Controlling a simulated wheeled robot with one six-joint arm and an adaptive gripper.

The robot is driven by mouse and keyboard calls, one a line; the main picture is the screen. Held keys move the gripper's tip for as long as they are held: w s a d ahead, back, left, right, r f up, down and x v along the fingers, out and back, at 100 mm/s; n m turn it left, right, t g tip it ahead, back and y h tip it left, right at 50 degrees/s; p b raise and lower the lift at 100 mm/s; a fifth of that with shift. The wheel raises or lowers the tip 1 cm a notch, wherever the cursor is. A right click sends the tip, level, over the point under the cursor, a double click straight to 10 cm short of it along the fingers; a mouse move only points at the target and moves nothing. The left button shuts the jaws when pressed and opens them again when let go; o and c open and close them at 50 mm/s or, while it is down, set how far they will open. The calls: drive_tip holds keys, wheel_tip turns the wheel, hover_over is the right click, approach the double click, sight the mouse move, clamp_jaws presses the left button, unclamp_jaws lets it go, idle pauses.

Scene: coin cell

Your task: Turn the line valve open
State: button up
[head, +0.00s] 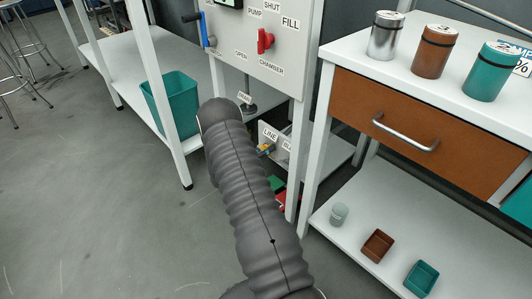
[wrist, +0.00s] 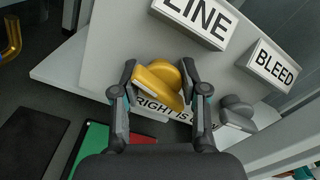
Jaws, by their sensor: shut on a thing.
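The line valve's yellow handle (wrist: 158,84) sits on a white panel under the LINE sign (wrist: 195,18) in the wrist view. The handle is tilted, running from upper left to lower right. My gripper (wrist: 160,92) has one finger on each side of the handle and is shut on it. In the head view the yellow handle (head: 265,149) shows small beside the LINE sign (head: 271,135), and my dark arm covers the area to its left. Lettering on the panel below the handle is partly hidden by the handle and fingers.
A grey bleed handle (wrist: 237,113) sits right of my gripper below the BLEED sign (wrist: 272,66). A green and red mat (wrist: 95,145) lies below. In the head view, a panel with a red pump knob (head: 265,41) stands above and a drawer bench (head: 420,125) stands right.

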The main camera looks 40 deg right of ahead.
drive_tip(key=m+b, duration=0.3)
drive_tip(key=shift+f+m, duration=0.25)
drive_tip(key=shift+m, duration=0.05)
drive_tip(key=m+b, duration=0.4)
drive_tip(key=shift+s+r+m, duration=0.1)
drive_tip(key=shift+m, duration=0.2)
drive_tip(key=m, duration=0.3)
drive_tip(key=shift+r+b, duration=0.15)
drive_tip(key=shift+b, duration=0.2)
drive_tip(key=shift+s+m, duration=0.1)
drive_tip(key=shift+m, duration=1.8)
drive_tip(key=o, duration=1.1)
drive_tip(key=shift+o, duration=0.2)
drive_tip(key=s+a, duration=0.1)
drive_tip(key=a, duration=1.1)
